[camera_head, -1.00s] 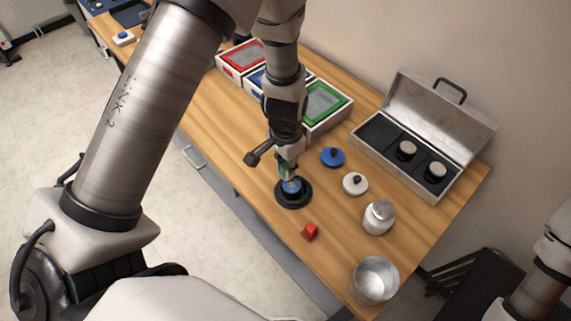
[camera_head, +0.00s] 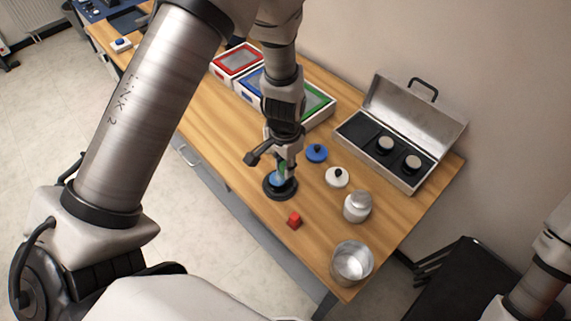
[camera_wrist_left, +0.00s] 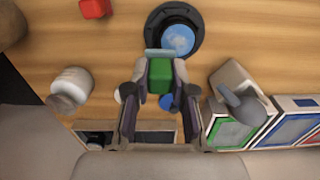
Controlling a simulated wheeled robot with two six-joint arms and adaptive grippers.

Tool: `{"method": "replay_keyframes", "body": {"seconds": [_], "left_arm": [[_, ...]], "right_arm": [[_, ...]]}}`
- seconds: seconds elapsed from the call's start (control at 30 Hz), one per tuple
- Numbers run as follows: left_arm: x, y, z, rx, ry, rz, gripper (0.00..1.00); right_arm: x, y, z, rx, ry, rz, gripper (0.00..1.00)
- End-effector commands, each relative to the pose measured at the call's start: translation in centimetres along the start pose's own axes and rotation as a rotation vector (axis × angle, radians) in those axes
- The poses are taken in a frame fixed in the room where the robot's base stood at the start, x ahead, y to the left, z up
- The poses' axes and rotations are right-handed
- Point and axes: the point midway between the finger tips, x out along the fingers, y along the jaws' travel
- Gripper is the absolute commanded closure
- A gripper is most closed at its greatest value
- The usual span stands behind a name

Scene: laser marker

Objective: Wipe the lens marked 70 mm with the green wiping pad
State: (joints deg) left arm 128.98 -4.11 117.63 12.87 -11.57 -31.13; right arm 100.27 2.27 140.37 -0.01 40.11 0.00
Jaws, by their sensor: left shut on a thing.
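My left gripper (camera_head: 282,172) is shut on the green wiping pad (camera_wrist_left: 160,76), which sits between its fingers in the left wrist view. A lens with a blue face (camera_head: 277,181) sits in a round black holder (camera_head: 281,195) on the table. The gripper and pad are right over this lens and hide part of it. In the left wrist view the lens (camera_wrist_left: 178,38) shows just beyond the pad's pale edge; whether they touch I cannot tell. No 70 mm marking is readable. My right gripper is out of view.
An open case (camera_head: 369,165) holds two lenses (camera_head: 385,145) (camera_head: 411,164). A blue lid (camera_head: 317,153), white lid (camera_head: 337,177), jar (camera_head: 357,207), metal cup (camera_head: 351,263) and red cube (camera_head: 295,221) stand nearby. Red-, blue- and green-framed boxes (camera_head: 318,112) stand behind.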

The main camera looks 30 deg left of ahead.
Motion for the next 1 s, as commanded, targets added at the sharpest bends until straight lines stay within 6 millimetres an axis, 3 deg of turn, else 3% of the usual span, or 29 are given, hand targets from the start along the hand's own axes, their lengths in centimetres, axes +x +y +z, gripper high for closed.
{"method": "replay_keyframes", "body": {"seconds": [0.33,1.0], "left_arm": [[-3.2,-0.1,-0.1,-0.003,0.0,0.0,1.0],[-3.3,-0.1,-0.1,0.009,0.0,0.0,1.0]], "right_arm": [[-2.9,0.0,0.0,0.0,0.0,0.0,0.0],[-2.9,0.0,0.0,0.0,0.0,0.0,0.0]]}}
